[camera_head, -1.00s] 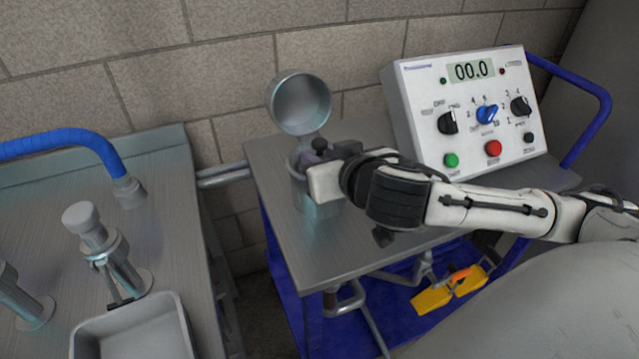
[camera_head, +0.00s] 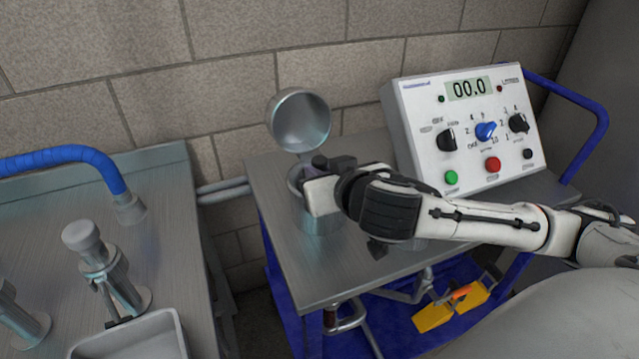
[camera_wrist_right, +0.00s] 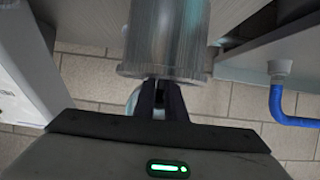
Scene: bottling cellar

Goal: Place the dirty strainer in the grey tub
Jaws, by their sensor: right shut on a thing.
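A steel canister (camera_head: 316,218) stands on the cart, its round lid (camera_head: 300,120) hinged up behind it. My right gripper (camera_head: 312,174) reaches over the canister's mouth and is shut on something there. I take it to be the dirty strainer, which is mostly hidden by the gripper and the canister wall. In the right wrist view the dark fingers (camera_wrist_right: 160,100) are close together at the canister's rim. The grey tub (camera_head: 140,340) is at the lower left, cut by the picture edge; the part that shows looks empty. My left gripper is not in view.
A control box (camera_head: 470,135) reading 00.0 stands on the cart (camera_head: 295,268) right of the canister. Metal fittings (camera_head: 95,255) and a blue hose (camera_head: 70,148) are on the left bench. A gap separates bench and cart. A block wall closes the back.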

